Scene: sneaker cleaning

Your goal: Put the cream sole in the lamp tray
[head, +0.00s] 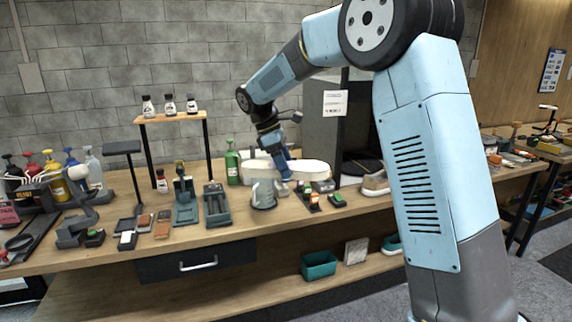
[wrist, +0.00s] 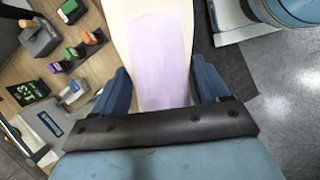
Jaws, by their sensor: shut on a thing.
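The cream sole (head: 312,169) is a long pale slab held level above the bench near its right half. My gripper (head: 284,174) comes down on it from above and is shut on it. In the wrist view the sole (wrist: 157,14) runs away from between the two blue fingers of my gripper (wrist: 161,88), with a pale lilac patch along its middle. A black flat-headed lamp (head: 122,148) stands on the left half of the bench, well left of my gripper. A dark flat base or tray (head: 127,226) lies below it; its inside is hard to make out.
A green bottle (head: 232,163) and a grey rounded object (head: 263,196) are close to the sole. Dark stands (head: 216,205) are between it and the lamp. A small wooden shelf (head: 172,118) with bottles rises behind. A beige shoe (head: 376,183) sits to the right.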

